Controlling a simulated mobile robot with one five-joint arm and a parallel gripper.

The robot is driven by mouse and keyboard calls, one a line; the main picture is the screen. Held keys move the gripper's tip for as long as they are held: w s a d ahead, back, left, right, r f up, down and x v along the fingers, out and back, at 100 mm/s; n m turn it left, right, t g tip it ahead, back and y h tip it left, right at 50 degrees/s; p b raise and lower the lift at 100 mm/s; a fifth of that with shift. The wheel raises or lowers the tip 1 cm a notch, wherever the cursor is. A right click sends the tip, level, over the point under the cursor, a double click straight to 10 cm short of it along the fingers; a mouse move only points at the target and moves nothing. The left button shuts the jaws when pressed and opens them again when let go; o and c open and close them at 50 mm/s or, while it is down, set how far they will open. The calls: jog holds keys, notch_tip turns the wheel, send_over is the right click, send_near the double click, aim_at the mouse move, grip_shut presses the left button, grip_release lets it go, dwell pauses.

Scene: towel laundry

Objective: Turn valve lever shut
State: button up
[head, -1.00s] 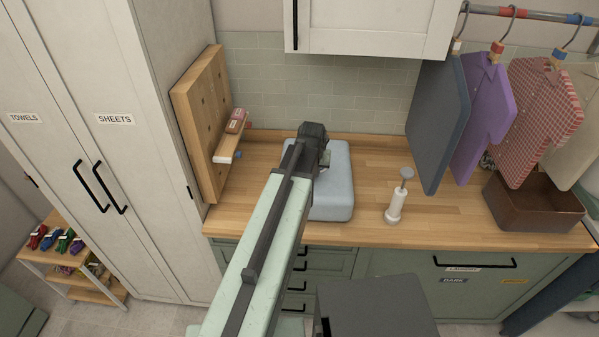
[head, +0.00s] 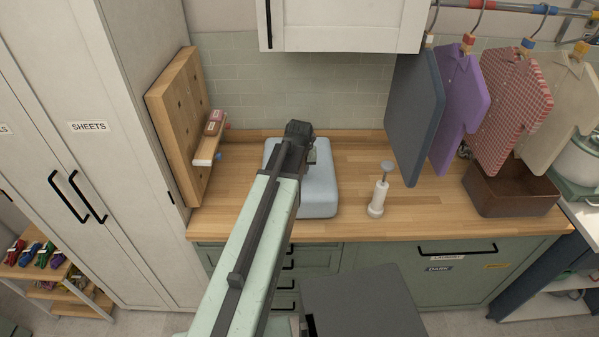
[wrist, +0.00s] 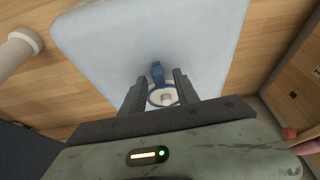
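A pale blue, puffy storage bag (head: 318,190) lies flat on the wooden counter in the head view, and it fills much of the wrist view (wrist: 120,45). A round valve with a blue ring and white centre (wrist: 164,97) sits on the bag. A small dark blue lever (wrist: 157,72) sticks out from the ring towards the top of the wrist view. My gripper (wrist: 160,77) is open, its two fingers apart on either side of the valve and lever. I cannot tell whether either finger touches the lever. In the head view my arm hides the valve.
A white hand pump (head: 378,190) stands on the counter (head: 345,225) right of the bag. A brown box (head: 510,195) is farther right, below hanging clothes (head: 462,105). A wooden pegboard (head: 180,125) leans at the left. A wall cabinet (head: 345,25) hangs above.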

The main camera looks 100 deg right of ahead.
jog(key=shift+r, duration=0.15)
jog(key=p+v, duration=0.7)
jog(key=shift+a+r, duration=0.2)
